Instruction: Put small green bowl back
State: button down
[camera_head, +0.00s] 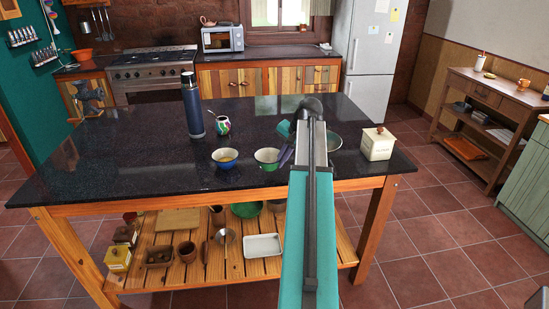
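A small green bowl (267,160) with a pale inside stands upright on the dark top of the kitchen island (120,165), near its front edge. My arm reaches over the island from the front, just right of this bowl. The end of my gripper (284,156) shows as a dark shape close to the bowl's right rim. I cannot tell whether it touches the bowl, and its fingers are too small and hidden to read. A larger green bowl (246,210) lies on the slatted lower shelf (300,258).
A blue bowl (225,163) stands left of the small green bowl. A dark blue flask (192,107) and a patterned cup (222,125) stand behind. A grey bowl (334,142) and a cream canister (377,146) are right of my arm. The island's left top is clear.

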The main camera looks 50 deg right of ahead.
aim_at(274, 158)
jog(key=w+d, duration=0.1)
jog(key=w, duration=0.1)
jog(key=w+d+p, duration=0.1)
jog(key=w, duration=0.1)
jog(key=w+d+p, duration=0.1)
jog(key=w, duration=0.1)
jog(key=shift+w+f, duration=0.25)
jog(key=shift+f, duration=0.1)
jog(key=shift+f+p, duration=0.75)
jog(key=shift+f, duration=1)
jog(key=shift+f, duration=0.1)
jog(key=c, duration=2)
grip_release()
jog(key=shift+b+v, duration=1.45)
jog(key=shift+v, duration=4.65)
jog(key=shift+d, duration=0.1)
